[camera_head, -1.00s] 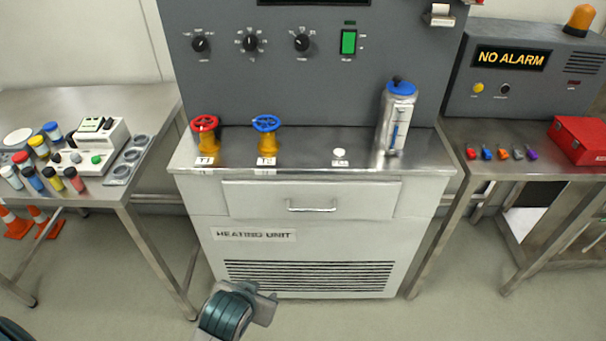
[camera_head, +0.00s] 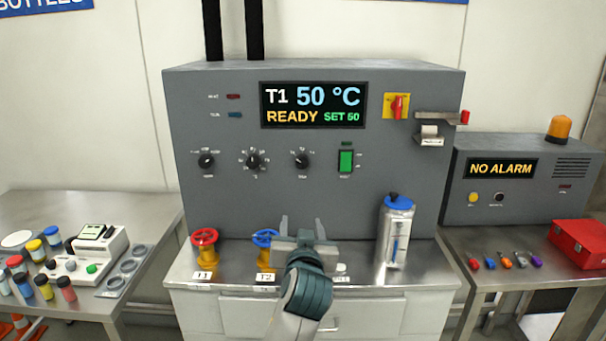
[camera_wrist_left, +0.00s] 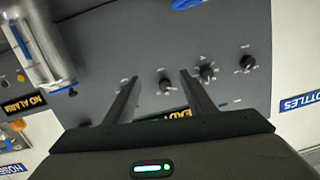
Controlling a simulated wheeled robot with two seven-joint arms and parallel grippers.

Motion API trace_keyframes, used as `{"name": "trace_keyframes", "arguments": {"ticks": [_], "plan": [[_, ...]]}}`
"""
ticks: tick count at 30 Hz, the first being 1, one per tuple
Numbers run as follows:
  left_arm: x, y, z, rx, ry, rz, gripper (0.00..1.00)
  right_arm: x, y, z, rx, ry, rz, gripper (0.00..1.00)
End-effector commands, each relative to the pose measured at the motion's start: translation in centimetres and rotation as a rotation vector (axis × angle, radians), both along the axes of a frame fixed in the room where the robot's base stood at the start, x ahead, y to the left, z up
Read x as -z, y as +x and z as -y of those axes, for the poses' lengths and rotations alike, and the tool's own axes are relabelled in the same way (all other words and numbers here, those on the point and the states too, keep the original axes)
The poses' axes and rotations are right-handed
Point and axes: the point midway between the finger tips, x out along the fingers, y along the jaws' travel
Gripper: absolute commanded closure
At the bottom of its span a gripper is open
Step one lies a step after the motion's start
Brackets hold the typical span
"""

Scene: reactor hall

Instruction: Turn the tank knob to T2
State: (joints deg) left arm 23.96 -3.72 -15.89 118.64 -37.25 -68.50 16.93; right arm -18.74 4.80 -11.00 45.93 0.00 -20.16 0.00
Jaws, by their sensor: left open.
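The tank knob (camera_head: 301,160) is the rightmost of three black knobs on the grey panel; its small labels and pointer are too blurred to read surely. The display (camera_head: 313,105) reads T1, 50 °C, READY, SET 50. My left gripper (camera_head: 302,228) is open and empty, its fingers pointing at the panel, lower in the picture than the tank knob. In the left wrist view, which is turned over, the tank knob (camera_wrist_left: 165,86) appears between the open fingers (camera_wrist_left: 159,77), apart from them. My right gripper is not in view.
The other knobs (camera_head: 254,160) and a green switch (camera_head: 346,161) flank the tank knob. Below are a red valve (camera_head: 204,238), a partly covered blue valve (camera_head: 262,239) and a blue-capped canister (camera_head: 396,235) on the steel top. Side tables hold bottles and a red box (camera_head: 580,243).

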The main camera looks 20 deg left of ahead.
Motion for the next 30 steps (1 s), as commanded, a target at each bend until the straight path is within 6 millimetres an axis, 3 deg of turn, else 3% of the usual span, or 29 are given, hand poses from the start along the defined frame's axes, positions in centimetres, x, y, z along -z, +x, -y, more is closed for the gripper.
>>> {"name": "trace_keyframes", "arguments": {"ticks": [1,3,7,22,30], "plan": [[-2.1,0.7,0.3,-0.005,0.006,0.038,0.5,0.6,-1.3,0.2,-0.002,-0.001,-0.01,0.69],[-4.1,1.3,0.6,-0.012,0.013,0.076,0.5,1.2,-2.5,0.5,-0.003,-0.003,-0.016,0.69],[-6.3,1.9,0.9,-0.018,0.02,0.118,0.5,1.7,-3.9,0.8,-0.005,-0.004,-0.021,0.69],[-6.8,2.2,0.9,-0.02,0.023,0.127,0.5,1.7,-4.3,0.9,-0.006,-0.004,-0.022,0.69],[-7.0,4.2,0.1,-0.021,0.025,0.126,0.5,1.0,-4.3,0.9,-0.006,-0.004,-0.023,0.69]]}}
